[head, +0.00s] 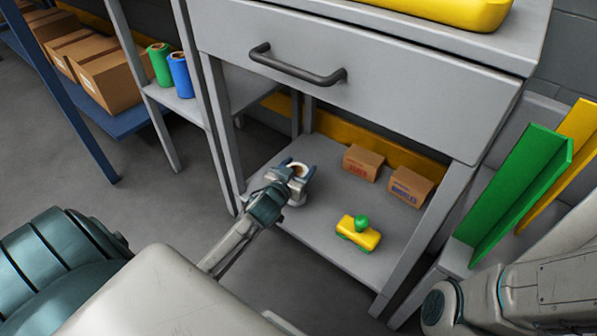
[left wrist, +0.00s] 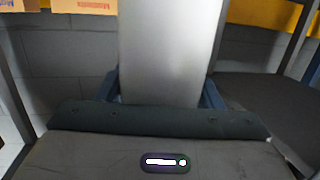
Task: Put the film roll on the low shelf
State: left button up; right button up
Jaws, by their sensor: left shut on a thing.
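The film roll (head: 299,170) is pale with a brown core and stands about upright at the left part of the low shelf (head: 315,242), under the drawer. My left gripper (head: 295,172) is shut on it. In the left wrist view the pale roll (left wrist: 167,50) fills the space between the two blue fingers. My right gripper is not in view; only part of that arm shows at the lower right.
Two small cardboard boxes (head: 363,162) (head: 410,186) stand at the back of the low shelf. A yellow block with a green knob (head: 358,232) lies near its front. A drawer (head: 360,65) hangs above. Green and blue rolls (head: 180,75) stand on a shelf at left.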

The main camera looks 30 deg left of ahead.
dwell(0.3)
pick_arm(q)
jog(key=shift+f, duration=0.15)
jog(key=o, duration=1.6)
